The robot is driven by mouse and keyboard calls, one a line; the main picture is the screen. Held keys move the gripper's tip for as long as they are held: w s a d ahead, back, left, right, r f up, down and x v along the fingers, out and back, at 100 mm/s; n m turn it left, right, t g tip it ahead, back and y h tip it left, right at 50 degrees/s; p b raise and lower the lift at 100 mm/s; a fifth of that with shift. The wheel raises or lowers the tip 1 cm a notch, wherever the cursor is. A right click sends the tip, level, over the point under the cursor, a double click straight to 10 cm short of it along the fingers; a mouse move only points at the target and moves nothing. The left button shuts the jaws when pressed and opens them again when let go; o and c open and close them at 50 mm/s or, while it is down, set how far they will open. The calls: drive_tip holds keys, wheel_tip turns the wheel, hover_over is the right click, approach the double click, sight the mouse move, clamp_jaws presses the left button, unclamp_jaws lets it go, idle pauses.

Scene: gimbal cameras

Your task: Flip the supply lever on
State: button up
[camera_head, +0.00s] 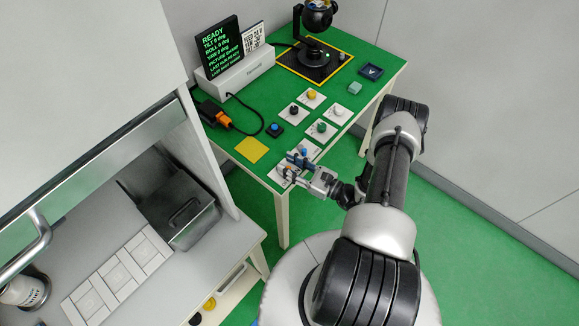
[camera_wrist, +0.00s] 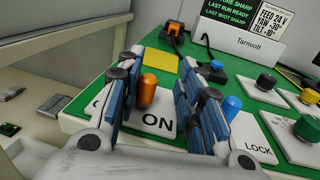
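The supply lever is an orange peg (camera_wrist: 148,89) on a white plate (camera_wrist: 160,123) with the word ON in front of it. It stands roughly upright in the wrist view, and its base is partly hidden. My gripper (camera_wrist: 172,78) is open, with its blue-padded fingers on either side of the orange peg. The peg is nearer the left finger; I cannot tell whether they touch. In the head view my gripper (camera_head: 299,165) is over the front edge of the green table (camera_head: 262,170) and hides most of the plate.
A blue peg (camera_wrist: 232,104) on a plate marked LOCK stands close to the right finger. Several knob plates (camera_head: 321,128), a blue button (camera_head: 274,130) and a yellow square (camera_head: 251,149) lie behind. A READY display (camera_head: 221,47) and a camera gimbal (camera_head: 318,45) stand farther back.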

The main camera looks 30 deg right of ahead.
drive_tip(key=shift+a+f, duration=0.1)
drive_tip(key=shift+a, duration=0.05)
drive_tip(key=shift+s, duration=0.2)
drive_tip(key=v, duration=1.1)
drive_tip(key=shift+s+d, duration=0.25)
drive_tip(key=shift+s, duration=0.05)
